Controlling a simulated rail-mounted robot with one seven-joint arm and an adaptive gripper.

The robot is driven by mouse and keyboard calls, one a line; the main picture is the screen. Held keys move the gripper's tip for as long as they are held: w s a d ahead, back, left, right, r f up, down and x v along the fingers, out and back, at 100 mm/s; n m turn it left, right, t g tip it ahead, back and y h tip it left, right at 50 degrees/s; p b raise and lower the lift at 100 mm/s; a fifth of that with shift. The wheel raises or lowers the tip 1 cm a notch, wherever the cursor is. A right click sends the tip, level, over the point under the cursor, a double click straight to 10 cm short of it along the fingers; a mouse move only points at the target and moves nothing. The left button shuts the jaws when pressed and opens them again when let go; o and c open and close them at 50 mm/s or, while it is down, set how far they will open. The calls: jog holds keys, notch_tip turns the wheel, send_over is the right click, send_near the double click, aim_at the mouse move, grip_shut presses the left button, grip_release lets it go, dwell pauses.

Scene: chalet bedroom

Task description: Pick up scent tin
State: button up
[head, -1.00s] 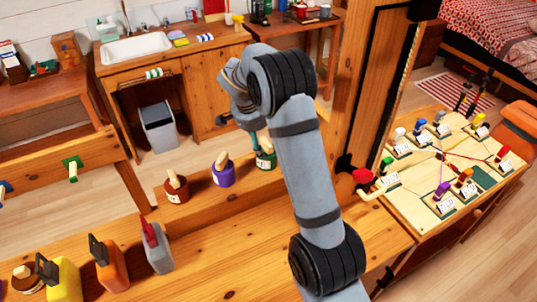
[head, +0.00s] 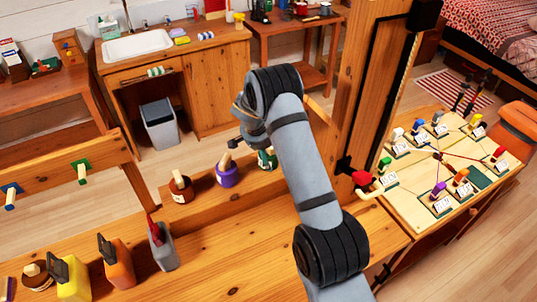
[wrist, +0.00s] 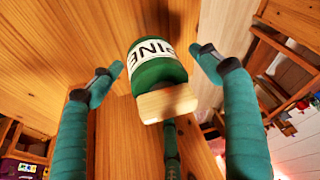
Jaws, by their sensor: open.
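Three scent tins stand in a row on the wooden ledge in the head view: a brown one (head: 180,188), a purple one (head: 226,175) and a green one (head: 266,158). The green tin (wrist: 150,60) fills the middle of the wrist view, with a white label reading "PINE" and a pale wooden block on its end. My gripper (wrist: 158,74) is open, with one teal finger on each side of the green tin. Gaps show between the fingers and the tin. My arm hides most of the gripper in the head view.
Yellow (head: 70,281), orange (head: 117,262) and grey (head: 163,247) bottles stand on the front bench (head: 235,245). A wooden post (head: 360,85) rises at right. A board with coloured blocks (head: 450,155) lies beyond it. The bench right of the grey bottle is clear.

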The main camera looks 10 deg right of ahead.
jog(key=shift+f, duration=0.25)
jog(key=shift+c, duration=0.8)
jog(key=c, duration=1.1)
jog(key=shift+w+r, duration=0.1)
jog(key=shift+c, duration=0.8)
